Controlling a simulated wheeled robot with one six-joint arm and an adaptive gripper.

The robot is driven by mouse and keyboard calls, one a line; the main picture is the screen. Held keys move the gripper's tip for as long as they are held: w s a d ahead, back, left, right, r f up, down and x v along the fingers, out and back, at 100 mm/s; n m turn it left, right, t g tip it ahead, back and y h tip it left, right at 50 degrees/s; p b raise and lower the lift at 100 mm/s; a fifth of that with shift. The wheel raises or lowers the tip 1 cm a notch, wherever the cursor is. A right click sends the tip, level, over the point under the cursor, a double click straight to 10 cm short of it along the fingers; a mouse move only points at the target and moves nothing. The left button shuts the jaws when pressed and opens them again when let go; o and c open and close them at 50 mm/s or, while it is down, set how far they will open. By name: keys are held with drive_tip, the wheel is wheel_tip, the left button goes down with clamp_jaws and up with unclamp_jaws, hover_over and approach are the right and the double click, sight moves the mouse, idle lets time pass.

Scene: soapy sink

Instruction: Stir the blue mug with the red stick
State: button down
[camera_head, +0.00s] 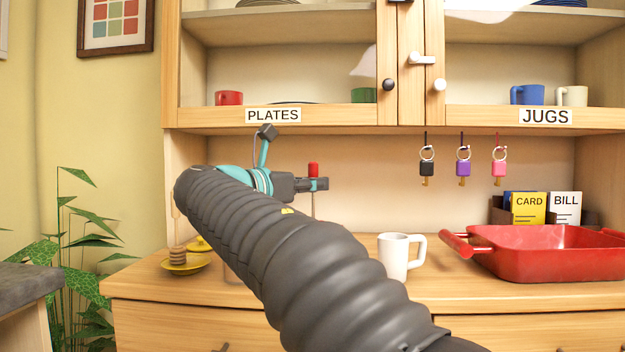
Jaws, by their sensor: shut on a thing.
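My gripper (318,184) is above the wooden counter, left of centre, and is shut on the red stick. The stick has a red top (313,169) that stands above the jaws, and a thin shaft that runs down below them. My arm hides the lower end of the stick and what lies under it. A blue mug (527,95) stands on the right-hand cabinet shelf above the JUGS label, well up and to the right of my gripper. No blue mug shows on the visible part of the counter.
A white mug (396,258) stands on the counter right of my arm. A red roasting tray (545,255) is at the right. A yellow dish (186,265) with a wooden dipper is at the left. Keys (463,170) hang under the cabinet. Cards (529,208) stand behind the tray.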

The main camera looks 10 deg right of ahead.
sight(313, 207)
drive_tip(key=shift+f+b, duration=1.05)
drive_tip(key=shift+f, duration=1.15)
